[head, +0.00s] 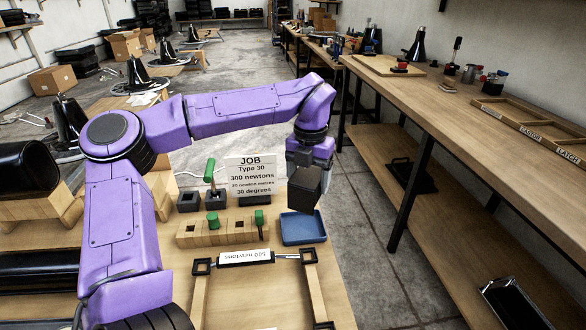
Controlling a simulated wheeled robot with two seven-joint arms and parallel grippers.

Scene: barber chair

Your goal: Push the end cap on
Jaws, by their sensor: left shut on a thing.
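My left gripper (309,160), at the end of the purple arm, points down over the right part of the near wooden bench (270,290). It is shut on a dark, boxy piece (306,189), which hangs near the blue tray's back edge; I cannot tell for sure that this is the end cap. Its fingertips are hard to make out. My right gripper is not in view.
A blue tray (303,228) lies below the gripper. A slotted wooden block (212,233) with green-handled tools, dark blocks (188,201) and a JOB card (250,175) stand to its left. A long workbench (470,105) runs along the right; grey floor (375,240) lies between.

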